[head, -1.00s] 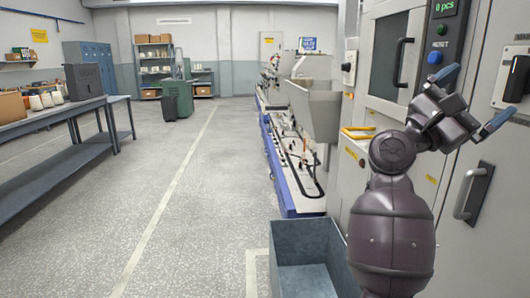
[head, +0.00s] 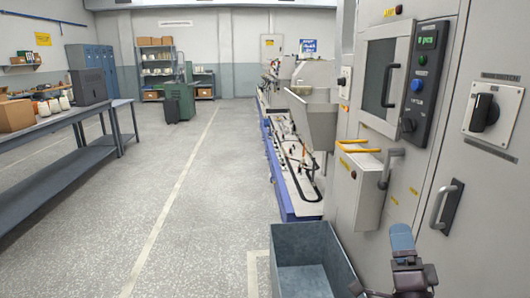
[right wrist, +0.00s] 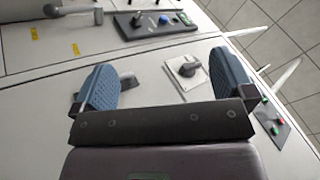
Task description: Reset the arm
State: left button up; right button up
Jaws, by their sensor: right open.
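My right gripper shows at the bottom right of the head view (head: 402,245), low in front of the grey machine cabinet; only part of it is in frame. In the right wrist view its two blue-padded fingers (right wrist: 164,84) stand wide apart with nothing between them. Beyond them are the cabinet front, a rotary switch on a white plate (right wrist: 187,72) and the dark control panel (right wrist: 155,24). In the head view the control panel (head: 425,80) has a green display, a blue button and a black knob. My left gripper is not in view.
An open grey-blue bin (head: 305,240) stands on the floor in front of the cabinet. A yellow-handled box (head: 362,180) and a door handle (head: 447,205) stick out from the cabinet. A workbench (head: 60,165) stands at left. The floor between is clear.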

pick_arm(q)
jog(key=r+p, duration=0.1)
jog(key=p, duration=0.1)
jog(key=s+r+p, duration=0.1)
jog(key=p, duration=0.2)
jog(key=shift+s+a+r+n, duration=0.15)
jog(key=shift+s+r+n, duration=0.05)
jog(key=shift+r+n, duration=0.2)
pick_arm(e)
jog(key=s+f+n+g+y, duration=0.1)
jog(key=s+f+n+g, duration=1.3)
jog(key=s+f, duration=1.2)
jog(key=s+n, duration=0.1)
jog(key=s, duration=0.3)
jog(key=shift+s+f+y, duration=0.25)
jog(key=shift+f+y, duration=0.05)
jog(key=shift+y, duration=0.1)
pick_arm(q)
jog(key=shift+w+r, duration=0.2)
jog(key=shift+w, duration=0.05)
